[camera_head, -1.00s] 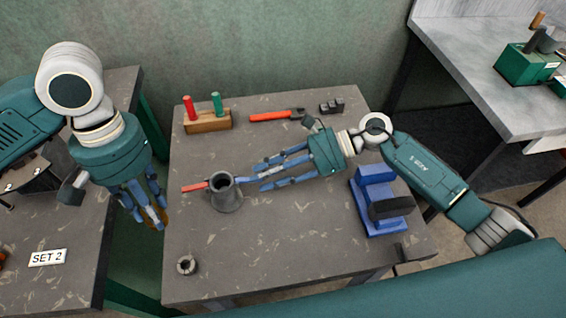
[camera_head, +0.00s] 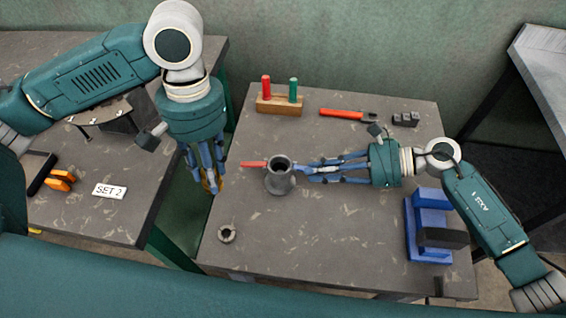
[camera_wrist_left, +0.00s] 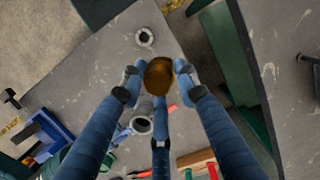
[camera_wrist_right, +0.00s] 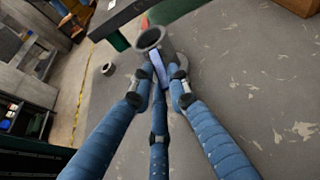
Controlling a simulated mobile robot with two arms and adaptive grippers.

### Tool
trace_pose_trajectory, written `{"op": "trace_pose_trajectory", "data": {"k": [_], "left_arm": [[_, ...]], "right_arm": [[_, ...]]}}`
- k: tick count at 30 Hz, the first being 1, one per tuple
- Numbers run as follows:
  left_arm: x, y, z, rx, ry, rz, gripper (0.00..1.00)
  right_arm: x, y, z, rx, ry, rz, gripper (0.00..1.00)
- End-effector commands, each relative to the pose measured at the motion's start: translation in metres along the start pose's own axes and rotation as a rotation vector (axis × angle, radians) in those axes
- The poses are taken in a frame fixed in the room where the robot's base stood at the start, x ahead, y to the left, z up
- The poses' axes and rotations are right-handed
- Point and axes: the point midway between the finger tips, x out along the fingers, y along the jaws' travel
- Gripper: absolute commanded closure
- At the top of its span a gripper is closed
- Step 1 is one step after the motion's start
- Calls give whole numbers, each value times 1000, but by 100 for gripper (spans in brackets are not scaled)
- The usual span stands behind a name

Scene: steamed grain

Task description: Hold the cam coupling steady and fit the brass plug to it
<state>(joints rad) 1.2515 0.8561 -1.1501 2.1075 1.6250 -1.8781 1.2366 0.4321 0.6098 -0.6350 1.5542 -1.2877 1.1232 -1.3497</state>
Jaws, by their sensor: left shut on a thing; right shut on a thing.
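The cam coupling (camera_head: 280,178) is a dark grey, flared cylinder with an open top, standing upright on the table. A red lever sticks out on its left side (camera_head: 254,164). My right gripper (camera_head: 300,172) is shut on it from the right; the right wrist view shows the coupling (camera_wrist_right: 152,40) at the fingertips. My left gripper (camera_head: 212,183) is shut on the brass plug (camera_wrist_left: 159,82), held between its fingers. The left gripper hangs in the air at the table's left edge, left of the coupling and apart from it. The coupling also shows in the left wrist view (camera_wrist_left: 142,122).
A small grey ring (camera_head: 227,233) lies at the table's front left. A wooden block (camera_head: 279,105) with red and green handles, a red-handled tool (camera_head: 342,115) and a dark block (camera_head: 405,119) are at the back. A blue vise (camera_head: 428,240) stands on the right. The table's front middle is clear.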

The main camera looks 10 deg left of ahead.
Motion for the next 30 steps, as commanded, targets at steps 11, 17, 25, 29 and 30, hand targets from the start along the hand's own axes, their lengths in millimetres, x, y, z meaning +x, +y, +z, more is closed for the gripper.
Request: {"op": "trace_pose_trajectory", "data": {"k": [11, 17, 25, 29, 30], "left_arm": [[-11, 44, -42, 6, -3, 24, 100], [-22, 93, -81, 6, 0, 27, 100], [-25, 121, -102, 3, 8, 17, 100], [-16, 120, -104, 2, 8, 16, 100], [-12, 120, -104, 2, 8, 16, 100]], "right_arm": [[-1, -1, 1, 0, -1, -4, 100], [-1, -1, 1, 0, -1, -4, 100], [-1, -1, 0, 0, 0, -3, 100], [-1, -1, 0, 0, 0, -3, 100], [-1, -1, 0, 0, -1, -2, 100]]}}
